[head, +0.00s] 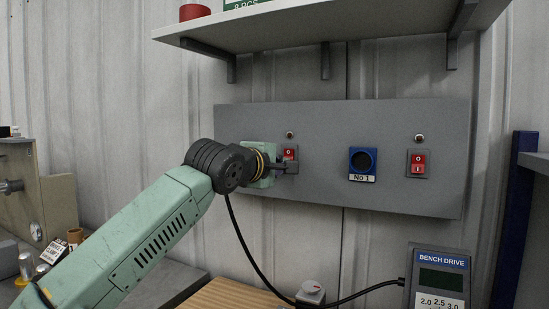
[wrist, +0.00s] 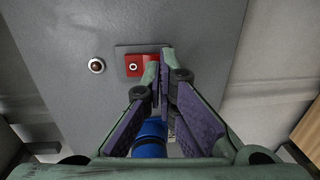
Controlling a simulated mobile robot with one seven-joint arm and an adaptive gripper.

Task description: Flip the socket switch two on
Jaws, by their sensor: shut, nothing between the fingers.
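A grey panel (head: 330,191) on the wall carries two red rocker switches. The left switch (head: 290,152) shows its "O" half; its other half is hidden behind my gripper (head: 292,167). In the wrist view the same switch (wrist: 134,66) lies at the fingertips of my gripper (wrist: 166,62), which is shut and empty. One fingertip overlaps the switch's edge; I cannot tell whether it touches. A blue socket (wrist: 150,135) shows below the fingers, its label hidden. The right switch (head: 418,163) shows "O" above and "I" below. A blue socket labelled "No 1" (head: 362,161) sits between the switches.
Indicators sit above the left switch (head: 290,134) and right switch (head: 419,138). A shelf (head: 330,30) juts out above the panel. A black cable (head: 252,262) hangs below, leading towards a bench drive box (head: 440,278). The panel's front is otherwise clear.

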